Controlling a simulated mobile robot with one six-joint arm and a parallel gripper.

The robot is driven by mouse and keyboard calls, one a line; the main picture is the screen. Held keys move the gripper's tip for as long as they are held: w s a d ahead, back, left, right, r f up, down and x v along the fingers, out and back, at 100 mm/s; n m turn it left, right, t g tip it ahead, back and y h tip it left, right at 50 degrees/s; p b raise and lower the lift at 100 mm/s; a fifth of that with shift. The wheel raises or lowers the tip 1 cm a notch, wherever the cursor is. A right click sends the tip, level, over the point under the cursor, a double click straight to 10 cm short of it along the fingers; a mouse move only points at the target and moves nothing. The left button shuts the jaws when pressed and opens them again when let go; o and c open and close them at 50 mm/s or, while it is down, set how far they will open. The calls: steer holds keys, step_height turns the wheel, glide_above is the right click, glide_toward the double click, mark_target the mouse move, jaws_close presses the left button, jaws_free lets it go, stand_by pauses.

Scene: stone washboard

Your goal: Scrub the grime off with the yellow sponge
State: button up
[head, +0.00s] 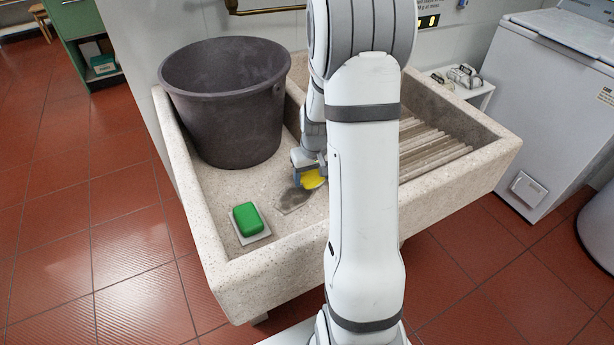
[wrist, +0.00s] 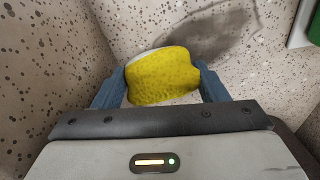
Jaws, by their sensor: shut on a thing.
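My gripper (head: 306,178) is shut on the yellow sponge (head: 314,180), low inside the stone basin (head: 234,188). In the wrist view the sponge (wrist: 162,76) sits between the two blue fingers, with a pale layer along its far edge. A dark grey grime patch (head: 292,199) lies on the basin floor just left of and in front of the sponge. A dark area (wrist: 232,28) also shows beyond the sponge in the wrist view; part of it may be shadow. I cannot tell whether the sponge touches the floor.
A large dark bucket (head: 225,110) stands at the back left of the basin. A green soap block (head: 247,218) lies on a pale dish near the front left; its edge shows in the wrist view (wrist: 314,25). The ridged washboard (head: 434,152) is to the right.

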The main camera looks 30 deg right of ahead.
steer(key=shift+w+d, duration=0.1)
steer(key=shift+d, duration=0.3)
steer(key=shift+a+f, duration=0.1)
steer(key=shift+a, duration=1)
steer(key=shift+s+a+r, duration=0.1)
steer(key=shift+a+r, duration=0.1)
steer(key=shift+a, duration=2.65)
steer(key=shift+s+a+r, duration=0.1)
steer(key=shift+a+r, duration=0.05)
steer(key=shift+a, duration=2.7)
steer(key=shift+r, duration=0.1)
steer(key=shift+d, duration=0.1)
